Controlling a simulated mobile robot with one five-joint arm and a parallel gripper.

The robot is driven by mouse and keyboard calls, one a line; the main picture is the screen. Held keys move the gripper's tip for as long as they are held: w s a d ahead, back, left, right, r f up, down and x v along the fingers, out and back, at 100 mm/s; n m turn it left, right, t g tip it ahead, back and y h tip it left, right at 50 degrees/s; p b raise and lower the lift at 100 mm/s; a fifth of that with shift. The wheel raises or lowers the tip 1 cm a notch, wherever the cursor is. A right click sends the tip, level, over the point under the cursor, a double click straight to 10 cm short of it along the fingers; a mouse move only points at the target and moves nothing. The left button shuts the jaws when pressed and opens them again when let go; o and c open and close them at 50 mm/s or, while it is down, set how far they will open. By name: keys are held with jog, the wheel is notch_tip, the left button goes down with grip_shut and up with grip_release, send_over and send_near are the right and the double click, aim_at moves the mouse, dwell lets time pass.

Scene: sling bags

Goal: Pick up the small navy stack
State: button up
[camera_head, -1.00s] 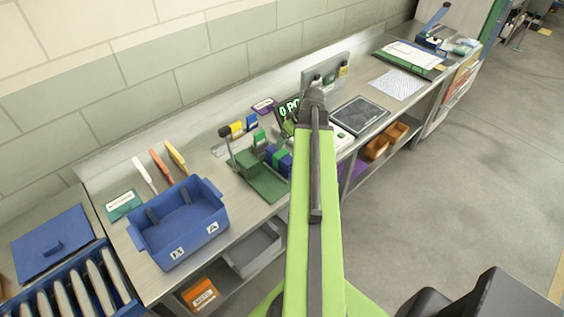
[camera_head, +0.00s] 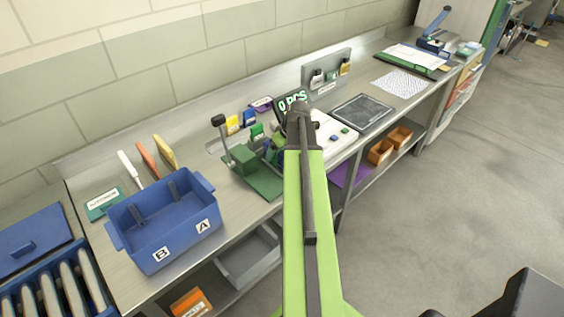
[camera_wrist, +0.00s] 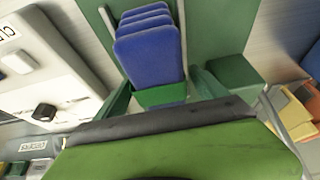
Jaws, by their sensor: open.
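The small navy stack (camera_wrist: 148,45) lies on a dark green mat in the wrist view. It is made of several blue layers, with a green band (camera_wrist: 160,95) across its near end. My gripper (camera_wrist: 160,82) is open, with a dark green finger to the left and right of the stack's near end. I cannot tell whether the fingers touch it. In the head view my lime-green arm hides the gripper and most of the stack. The green mat (camera_head: 266,186) shows left of the arm.
A green block (camera_head: 243,158) and an upright lever (camera_head: 222,135) stand close left of the arm. A display (camera_head: 292,100) is behind. A blue bin (camera_head: 165,222) marked A and B is at the left. A dark tray (camera_head: 361,111) lies at the right.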

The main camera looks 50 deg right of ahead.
jog(key=shift+w+f, duration=0.2)
jog(key=shift+f, duration=0.45)
jog(key=shift+r, duration=0.2)
jog(key=shift+f, duration=0.3)
jog(key=shift+r, duration=0.1)
grip_shut()
